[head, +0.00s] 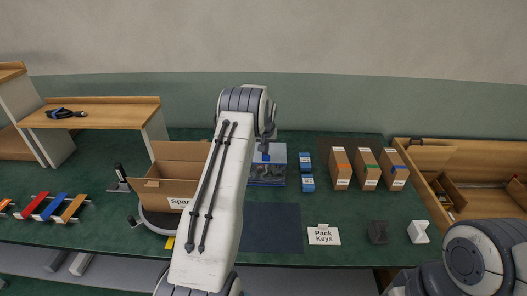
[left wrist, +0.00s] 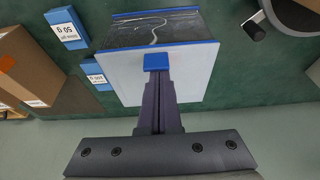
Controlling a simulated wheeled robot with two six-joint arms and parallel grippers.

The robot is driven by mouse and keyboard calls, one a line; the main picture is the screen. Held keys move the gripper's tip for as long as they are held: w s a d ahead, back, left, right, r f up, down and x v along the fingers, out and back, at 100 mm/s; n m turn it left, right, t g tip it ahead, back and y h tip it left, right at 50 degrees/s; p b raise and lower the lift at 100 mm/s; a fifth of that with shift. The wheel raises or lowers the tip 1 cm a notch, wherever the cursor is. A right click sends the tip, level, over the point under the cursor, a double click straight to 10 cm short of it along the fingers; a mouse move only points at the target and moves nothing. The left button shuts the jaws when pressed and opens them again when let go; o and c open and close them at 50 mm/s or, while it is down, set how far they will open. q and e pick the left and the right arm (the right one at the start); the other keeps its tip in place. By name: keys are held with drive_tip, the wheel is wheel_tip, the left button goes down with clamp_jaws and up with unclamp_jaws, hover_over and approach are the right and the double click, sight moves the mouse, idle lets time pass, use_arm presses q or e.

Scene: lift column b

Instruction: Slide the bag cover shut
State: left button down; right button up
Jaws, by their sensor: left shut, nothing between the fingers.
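The bag (head: 267,176) is a box-like case with blue edges on the green table, just right of my left forearm in the head view. In the left wrist view its pale flat cover (left wrist: 190,84) carries a small blue tab (left wrist: 156,62). A dark side panel with a white curved line shows beyond a blue edge. My left gripper (head: 266,152) is over the case in the head view. In the left wrist view its fingers (left wrist: 157,78) are shut and empty, with their tips at the blue tab; I cannot tell whether they touch it. My right gripper is out of view.
An open cardboard box (head: 165,190) stands left of my forearm. Small blue boxes (head: 307,184) and several brown cartons (head: 367,168) stand to the right. A dark mat (head: 272,228) and a "Pack Keys" card (head: 323,236) lie in front. An open wooden drawer (head: 480,180) is far right.

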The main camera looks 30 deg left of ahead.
use_arm(q)
drive_tip(key=shift+w+a, duration=0.55)
drive_tip(key=shift+w, duration=0.3)
drive_tip(key=shift+w+a, duration=0.55)
drive_tip(key=shift+w, duration=0.25)
drive_tip(key=b+v, duration=0.2)
drive_tip(key=v, duration=0.8)
drive_tip(key=shift+b, duration=0.35)
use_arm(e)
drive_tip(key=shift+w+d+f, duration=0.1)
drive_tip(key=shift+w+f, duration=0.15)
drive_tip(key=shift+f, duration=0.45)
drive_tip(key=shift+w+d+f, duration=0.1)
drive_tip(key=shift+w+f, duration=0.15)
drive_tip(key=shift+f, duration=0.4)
